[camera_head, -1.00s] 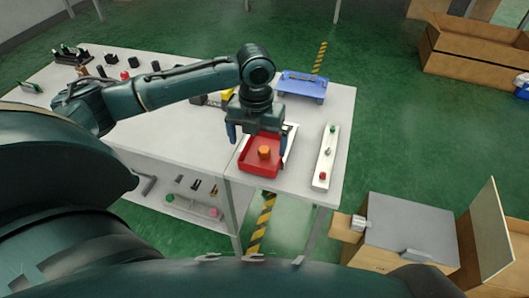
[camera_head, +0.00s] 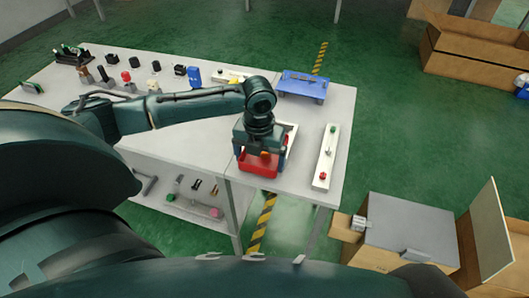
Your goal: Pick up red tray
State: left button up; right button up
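The red tray (camera_head: 258,169) sits on the near part of the white table, and its front part shows below my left gripper. A small orange piece (camera_head: 265,155) is inside it, partly covered. My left gripper (camera_head: 257,158) is low over the tray, pointing down, with its blue fingers at the tray. The gripper hides the tray's back part and most of the finger contact, so I cannot tell whether it grips the tray. My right gripper is not in view.
A white tray edge (camera_head: 291,140) shows behind the red tray. A white strip with a red knob (camera_head: 323,176) lies to the right. A blue platform (camera_head: 302,86) stands at the back. Several lever fixtures line the table's far left. Cardboard boxes (camera_head: 405,225) stand on the floor at right.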

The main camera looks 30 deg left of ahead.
pick_arm(q)
jog(key=c, duration=0.5)
jog(key=shift+o, duration=0.2)
jog(key=shift+r, duration=0.1)
notch_tip(320, 180, up, 10)
